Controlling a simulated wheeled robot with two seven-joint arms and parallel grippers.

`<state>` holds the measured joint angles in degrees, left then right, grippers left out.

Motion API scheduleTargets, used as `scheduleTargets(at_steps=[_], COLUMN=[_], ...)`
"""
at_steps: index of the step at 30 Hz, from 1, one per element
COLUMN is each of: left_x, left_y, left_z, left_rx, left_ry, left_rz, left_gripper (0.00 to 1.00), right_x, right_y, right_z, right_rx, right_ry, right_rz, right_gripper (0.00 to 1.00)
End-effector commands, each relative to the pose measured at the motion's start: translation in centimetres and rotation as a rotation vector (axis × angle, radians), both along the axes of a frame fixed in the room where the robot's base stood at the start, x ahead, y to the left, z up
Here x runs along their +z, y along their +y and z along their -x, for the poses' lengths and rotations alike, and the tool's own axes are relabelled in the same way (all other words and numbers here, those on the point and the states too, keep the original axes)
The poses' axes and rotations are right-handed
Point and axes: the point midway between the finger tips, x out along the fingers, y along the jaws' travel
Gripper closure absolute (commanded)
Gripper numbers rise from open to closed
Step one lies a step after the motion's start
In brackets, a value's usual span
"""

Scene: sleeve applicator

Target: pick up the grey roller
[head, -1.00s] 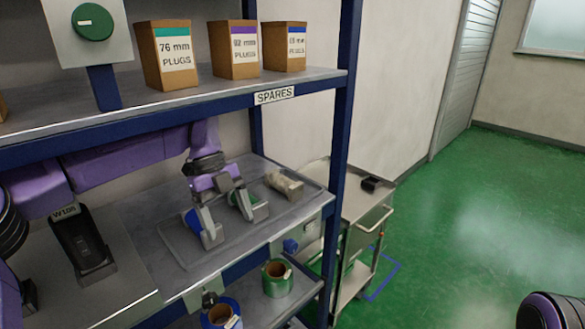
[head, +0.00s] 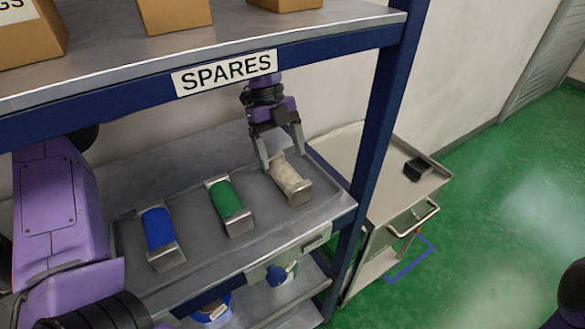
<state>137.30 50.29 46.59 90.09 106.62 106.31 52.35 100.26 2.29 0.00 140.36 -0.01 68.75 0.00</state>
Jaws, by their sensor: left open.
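The grey roller (head: 288,180), pale and mottled with a metal end plate, lies in the tray (head: 190,267) on the middle shelf, the rightmost of three. A green roller (head: 226,196) lies in the middle and a blue roller (head: 159,229) at the left. My left gripper (head: 282,158) is open, pointing down at the far part of the grey roller, with a finger on either side of it. I cannot tell whether the fingers touch it. My right gripper is out of view.
The upper shelf edge, with a SPARES label (head: 224,74), hangs above the tray, and a blue post (head: 369,150) stands to its right. A steel cart (head: 375,178) with a black object (head: 417,168) stands beyond. A lower shelf (head: 290,297) lies below.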

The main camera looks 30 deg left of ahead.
Motion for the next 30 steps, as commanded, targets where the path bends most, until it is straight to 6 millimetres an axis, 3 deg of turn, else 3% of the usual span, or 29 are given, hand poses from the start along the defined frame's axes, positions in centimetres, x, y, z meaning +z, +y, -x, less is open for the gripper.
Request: scheduleTargets(at_steps=[3,7,15,22,30], left_x=[-1.7,-4.0,-4.8,-4.8,-4.6], left_y=[-0.7,-1.3,-1.5,-1.5,-1.5], left_z=[0.1,0.2,0.3,0.3,0.2], left_rx=[0.0,0.0,0.002,0.002,0.001], left_ry=[0.01,0.009,0.007,0.007,0.006], left_rz=[0.001,0.0,0.0,0.0,0.0], left_gripper=[0.17,0.17,0.17,0.92,0.93], right_x=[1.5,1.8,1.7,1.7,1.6], right_y=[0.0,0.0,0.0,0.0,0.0], right_z=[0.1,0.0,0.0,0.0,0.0], right_rx=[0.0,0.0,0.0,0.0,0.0], right_ry=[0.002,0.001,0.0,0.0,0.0], right_rz=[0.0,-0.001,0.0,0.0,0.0], right_gripper=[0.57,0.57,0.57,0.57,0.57])
